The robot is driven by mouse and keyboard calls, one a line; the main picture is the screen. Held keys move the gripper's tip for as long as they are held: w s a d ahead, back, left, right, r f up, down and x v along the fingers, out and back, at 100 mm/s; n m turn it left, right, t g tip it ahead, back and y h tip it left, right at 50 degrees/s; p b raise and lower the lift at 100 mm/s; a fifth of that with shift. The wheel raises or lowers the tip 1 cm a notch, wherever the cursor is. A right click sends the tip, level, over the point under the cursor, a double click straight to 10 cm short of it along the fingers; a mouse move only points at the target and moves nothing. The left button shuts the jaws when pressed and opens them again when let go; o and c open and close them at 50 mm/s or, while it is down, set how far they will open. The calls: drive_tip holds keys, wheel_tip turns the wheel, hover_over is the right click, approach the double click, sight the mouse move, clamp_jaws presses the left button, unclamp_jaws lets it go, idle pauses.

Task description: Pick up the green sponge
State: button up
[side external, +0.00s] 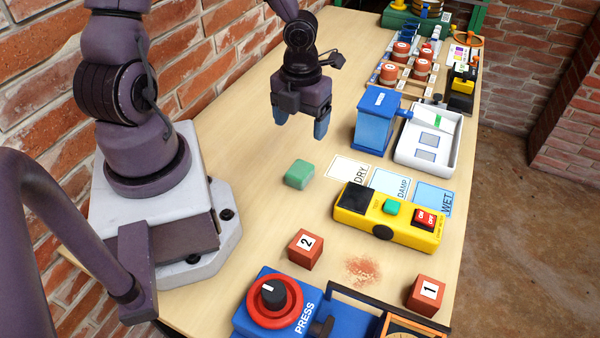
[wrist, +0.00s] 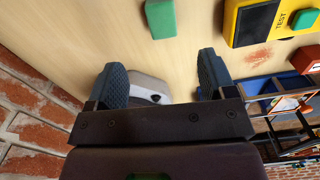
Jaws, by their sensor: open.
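The green sponge (side external: 299,174) is a small block lying on the wooden table, left of the DRY card, in the side view. It also shows at the top of the wrist view (wrist: 160,18), partly cut by the frame edge. My gripper (side external: 302,125) hangs above the table, behind the sponge in the side view, apart from it. Its two blue fingers are spread with nothing between them. In the wrist view the open fingers (wrist: 161,85) point toward the table, and the sponge lies beyond the fingertips.
A yellow test box (side external: 390,217) with a green button and the DRY card (side external: 349,171) are right of the sponge. A red block marked 2 (side external: 305,249) and a blue PRESS unit (side external: 285,308) stand in front. A blue box (side external: 376,120) stands right of my gripper. The table around the sponge is clear.

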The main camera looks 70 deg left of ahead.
sight(300, 168)
wheel_tip(300, 168, down, 7)
drive_tip(key=f, duration=0.3)
drive_tip(key=shift+s+d+f, duration=0.1)
drive_tip(key=shift+s+d, duration=0.15)
drive_tip(key=shift+d, duration=0.1)
drive_tip(key=shift+f, duration=0.95)
drive_tip(key=c, duration=1)
drive_tip(key=shift+r, duration=0.1)
drive_tip(key=shift+r, duration=4.9)
